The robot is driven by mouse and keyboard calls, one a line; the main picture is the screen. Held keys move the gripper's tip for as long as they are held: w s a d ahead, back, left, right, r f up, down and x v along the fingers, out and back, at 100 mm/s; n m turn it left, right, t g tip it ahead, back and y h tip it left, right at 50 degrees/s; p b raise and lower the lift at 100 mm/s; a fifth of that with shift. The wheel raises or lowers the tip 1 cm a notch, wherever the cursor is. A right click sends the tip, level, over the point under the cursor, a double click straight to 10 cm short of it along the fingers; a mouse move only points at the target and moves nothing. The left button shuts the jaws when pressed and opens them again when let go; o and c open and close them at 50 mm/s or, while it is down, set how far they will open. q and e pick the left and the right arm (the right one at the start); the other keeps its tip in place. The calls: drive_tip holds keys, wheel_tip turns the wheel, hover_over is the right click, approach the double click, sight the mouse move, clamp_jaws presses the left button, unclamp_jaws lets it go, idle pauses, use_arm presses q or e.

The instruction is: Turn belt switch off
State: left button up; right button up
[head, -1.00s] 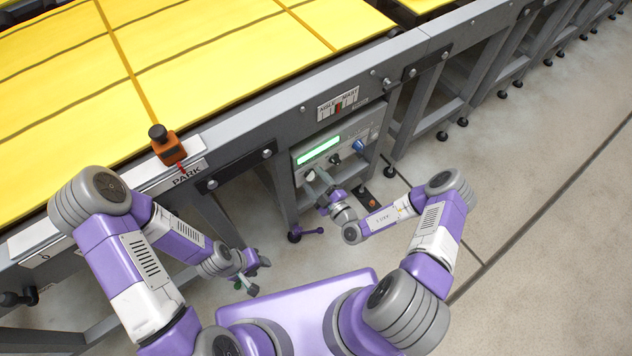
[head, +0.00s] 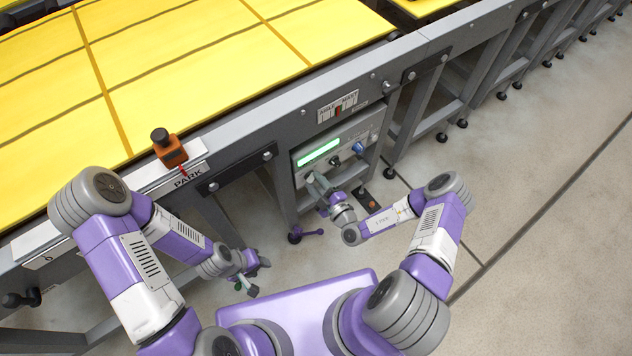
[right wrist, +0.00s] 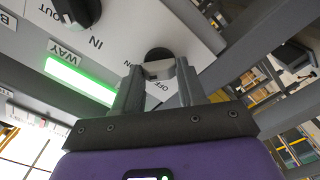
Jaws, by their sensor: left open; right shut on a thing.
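The control panel (head: 345,138) with a lit green display (head: 318,152) is set in the conveyor's side frame. The belt switch (right wrist: 160,64) is a round knob with a grey grip, beside the printed word OFF in the right wrist view. My right gripper (head: 313,178) is at the panel's lower left. Its two fingers (right wrist: 160,86) are shut on the switch from either side. The switch is hidden behind the gripper in the head view. My left gripper (head: 254,275) is open and empty, low in front of the conveyor.
A black knob (right wrist: 77,10) marked IN and OUT sits near the switch, and a blue knob (head: 358,147) is further right. The yellow belt (head: 190,60) lies above. An orange block with a black knob (head: 169,148) stands by the PARK label. Floor at right is clear.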

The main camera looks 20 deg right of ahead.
drive_tip(key=n+p, duration=0.2)
drive_tip(key=n, duration=0.1)
drive_tip(key=shift+r, duration=0.1)
drive_tip(key=n+p, duration=0.3)
drive_tip(key=n, duration=0.1)
drive_tip(key=shift+n, duration=0.4)
drive_tip(key=n+p, duration=0.2)
drive_tip(key=n, duration=0.3)
drive_tip(key=shift+p, duration=0.4)
drive_tip(key=shift+n+p, duration=0.8)
drive_tip(key=shift+n, duration=1.1)
drive_tip(key=shift+f, duration=0.2)
drive_tip(key=o, duration=1.1)
drive_tip(key=shift+c, duration=0.2)
